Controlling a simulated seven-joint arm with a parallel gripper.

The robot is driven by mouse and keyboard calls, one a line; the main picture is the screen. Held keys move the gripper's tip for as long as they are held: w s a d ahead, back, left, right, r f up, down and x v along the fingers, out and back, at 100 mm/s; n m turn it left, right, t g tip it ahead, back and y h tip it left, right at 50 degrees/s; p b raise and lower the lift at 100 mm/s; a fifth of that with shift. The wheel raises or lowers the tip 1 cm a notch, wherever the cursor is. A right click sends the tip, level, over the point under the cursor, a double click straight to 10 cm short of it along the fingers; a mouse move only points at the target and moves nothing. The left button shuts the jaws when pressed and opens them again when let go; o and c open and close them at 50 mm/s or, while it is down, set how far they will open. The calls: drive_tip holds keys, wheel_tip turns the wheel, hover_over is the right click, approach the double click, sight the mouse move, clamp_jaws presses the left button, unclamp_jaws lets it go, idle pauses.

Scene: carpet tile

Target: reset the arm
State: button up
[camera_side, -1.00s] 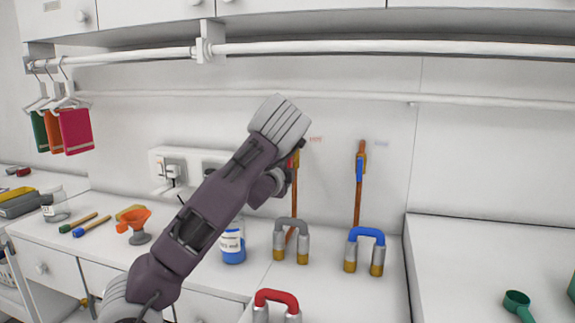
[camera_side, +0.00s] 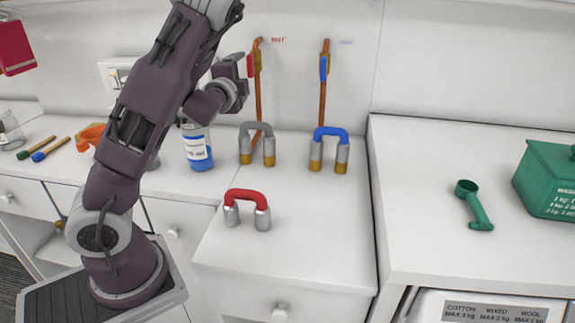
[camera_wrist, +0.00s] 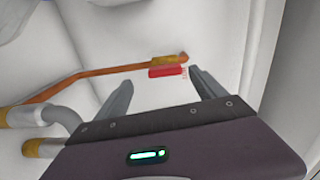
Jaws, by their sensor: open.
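My arm rises from its base at the left of the side view, and my gripper (camera_side: 236,66) is high up near the wall, in front of the left copper pipe, partly hard to make out. In the wrist view my gripper (camera_wrist: 162,76) shows two dark fingers spread apart with nothing between them. Beyond the fingers is the red valve handle (camera_wrist: 168,71) on the copper pipe (camera_wrist: 75,78); the same red handle (camera_side: 250,66) is close beside my gripper in the side view. I cannot tell whether they touch.
Grey (camera_side: 257,127), blue (camera_side: 330,132) and red (camera_side: 247,194) U-shaped handles stand on the counter. A green scoop (camera_side: 474,205) and green box (camera_side: 550,182) are at right. The counter between is clear.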

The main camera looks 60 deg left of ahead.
drive_tip(key=s+d+f+n+g+h, duration=0.1)
drive_tip(key=s+d+n+g+h, duration=0.25)
drive_tip(key=d, duration=0.65)
drive_tip(key=s+d+f+n+h, duration=0.2)
drive_tip(key=d+n+h, duration=0.35)
drive_tip(key=d, duration=0.45)
drive_tip(key=s+d+g+h, duration=0.1)
drive_tip(key=s+d, duration=0.5)
drive_tip(key=s, duration=0.3)
drive_tip(key=s+d+m+g+h, duration=0.1)
drive_tip(key=s+d+g+h, duration=0.1)
drive_tip(key=s+d, duration=0.5)
drive_tip(key=shift+s+d+r+h, duration=0.15)
drive_tip(key=shift+s+r+h, duration=0.25)
drive_tip(key=shift+s, duration=0.6)
drive_tip(key=shift+r, duration=0.1)
